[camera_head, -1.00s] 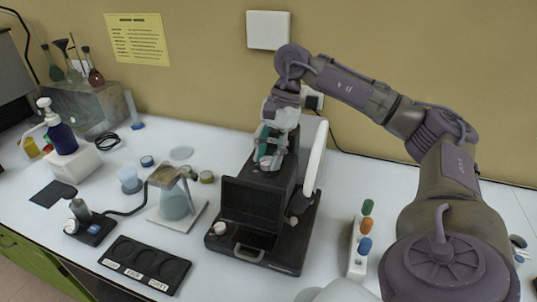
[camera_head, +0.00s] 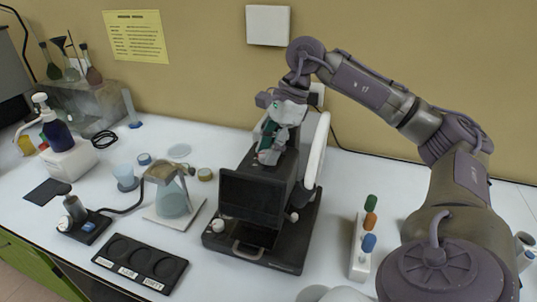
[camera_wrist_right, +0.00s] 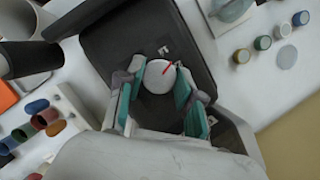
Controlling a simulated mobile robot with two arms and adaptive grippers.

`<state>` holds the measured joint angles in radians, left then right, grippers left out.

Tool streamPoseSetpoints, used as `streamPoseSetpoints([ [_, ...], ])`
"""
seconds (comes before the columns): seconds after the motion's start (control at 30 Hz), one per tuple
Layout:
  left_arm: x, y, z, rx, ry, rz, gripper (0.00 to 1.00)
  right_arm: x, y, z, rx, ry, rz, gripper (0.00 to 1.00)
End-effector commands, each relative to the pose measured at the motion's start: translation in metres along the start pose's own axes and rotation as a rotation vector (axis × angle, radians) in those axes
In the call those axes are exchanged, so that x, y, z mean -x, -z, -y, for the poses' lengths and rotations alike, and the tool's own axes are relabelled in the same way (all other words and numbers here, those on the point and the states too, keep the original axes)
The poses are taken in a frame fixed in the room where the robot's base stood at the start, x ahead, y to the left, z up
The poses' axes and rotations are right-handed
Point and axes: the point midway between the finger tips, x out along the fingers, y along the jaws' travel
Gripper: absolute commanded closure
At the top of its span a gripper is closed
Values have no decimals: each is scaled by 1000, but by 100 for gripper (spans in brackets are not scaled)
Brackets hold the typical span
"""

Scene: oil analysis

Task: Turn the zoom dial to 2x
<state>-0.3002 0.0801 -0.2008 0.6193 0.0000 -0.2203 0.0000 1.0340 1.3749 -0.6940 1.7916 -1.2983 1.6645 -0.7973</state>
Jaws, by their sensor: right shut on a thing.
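The zoom dial (camera_wrist_right: 157,82) is a round pale knob with a red pointer line, on top of a black instrument (camera_head: 256,199) with a dark screen. In the right wrist view the red line points up and to the right, near a small white label (camera_wrist_right: 166,50) too small to read. Another small label (camera_wrist_right: 196,86) is to its right. My right gripper (camera_wrist_right: 160,86) is shut on the dial, its teal pads on either side. In the head view, my right gripper (camera_head: 266,150) is above the instrument's top and hides the dial. My left gripper is not in view.
A beaker stand (camera_head: 174,202) and a black three-well tray (camera_head: 140,262) are left of the instrument. A rack with colored caps (camera_head: 359,262) stands to its right. A white curved arm (camera_head: 316,152) rises beside my right gripper.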

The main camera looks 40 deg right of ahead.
Motion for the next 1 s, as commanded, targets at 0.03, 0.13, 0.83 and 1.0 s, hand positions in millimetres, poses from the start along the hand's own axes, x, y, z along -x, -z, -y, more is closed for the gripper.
streamPoseSetpoints([
  [0.03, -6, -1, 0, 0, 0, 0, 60, -3, 2, 0, -38, 17, -1, 99],
  [0.13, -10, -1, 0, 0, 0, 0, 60, -2, 2, -1, -116, 50, -2, 99],
  [0.83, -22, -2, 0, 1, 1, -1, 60, 0, 0, -2, -412, 170, -1, 99],
  [1.0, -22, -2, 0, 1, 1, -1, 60, 0, 0, -2, -417, 173, -1, 99],
])
